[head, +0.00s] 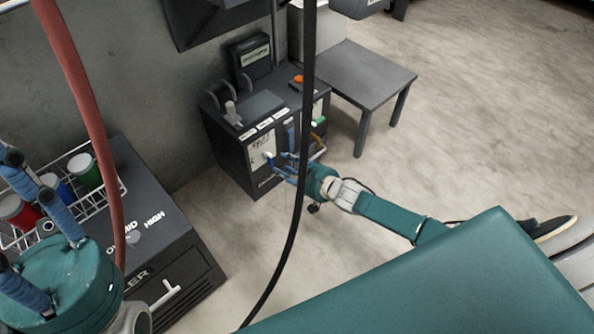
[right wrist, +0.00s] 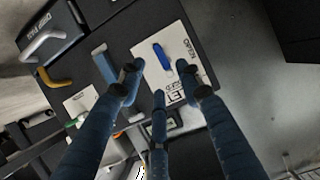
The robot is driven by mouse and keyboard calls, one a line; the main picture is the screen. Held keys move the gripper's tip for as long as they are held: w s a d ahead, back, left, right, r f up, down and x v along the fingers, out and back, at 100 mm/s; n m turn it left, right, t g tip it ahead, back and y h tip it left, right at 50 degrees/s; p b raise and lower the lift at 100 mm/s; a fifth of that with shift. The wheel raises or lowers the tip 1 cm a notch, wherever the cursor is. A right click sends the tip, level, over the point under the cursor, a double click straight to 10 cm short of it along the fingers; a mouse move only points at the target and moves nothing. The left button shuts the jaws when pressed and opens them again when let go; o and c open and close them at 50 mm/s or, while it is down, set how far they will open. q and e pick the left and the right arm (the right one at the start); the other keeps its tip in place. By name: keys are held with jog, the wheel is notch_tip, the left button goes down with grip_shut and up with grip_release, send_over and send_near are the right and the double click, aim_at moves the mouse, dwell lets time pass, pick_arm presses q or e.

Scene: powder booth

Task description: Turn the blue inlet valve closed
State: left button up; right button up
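The blue inlet valve handle (right wrist: 161,58) sits on a white plate (right wrist: 183,45) with partly hidden black lettering that includes "LET", in the right wrist view. The handle lies slanted across the plate. My right gripper (right wrist: 160,75) has its blue fingers spread, with the handle showing beyond and between the fingertips; no clear contact shows. In the head view, my right gripper (head: 287,165) is at the front of the dark cabinet (head: 232,160), by its white plate (head: 262,146). My left gripper (head: 25,205) is open at the lower left, over a wire rack.
Another blue lever (right wrist: 104,65) and a yellow handle (right wrist: 55,79) stand near the valve. A red hose (head: 80,90) and a black cable (head: 307,110) hang across the head view. A grey table (head: 367,75) stands beside the cabinet. Open floor (head: 480,130) lies right.

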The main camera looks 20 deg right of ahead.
jog(key=v, duration=0.5)
jog(key=shift+s+d+r, duration=0.15)
jog(key=shift+s, duration=0.1)
